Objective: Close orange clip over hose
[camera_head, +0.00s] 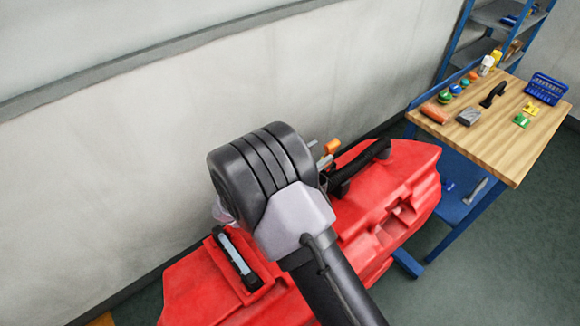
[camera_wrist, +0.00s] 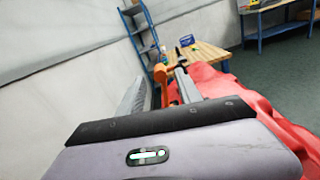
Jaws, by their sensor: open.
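The orange clip (camera_head: 332,146) shows just past my arm's dark joint, above the red machine. In the wrist view the orange clip (camera_wrist: 161,76) stands upright between the two grey fingers of my gripper (camera_wrist: 160,90), which are apart. I cannot tell whether either finger touches it. A thick black hose (camera_head: 368,162) lies on top of the red machine, to the right of the clip. My arm hides the place where clip and hose would meet, and most of my gripper in the head view.
The red machine (camera_head: 400,190) stretches below my arm, close to a pale wall (camera_head: 90,170). A wooden-topped workbench (camera_head: 495,140) with tools and small parts stands at the upper right, beside a blue shelf (camera_head: 470,40). Grey-green floor lies open at the lower right.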

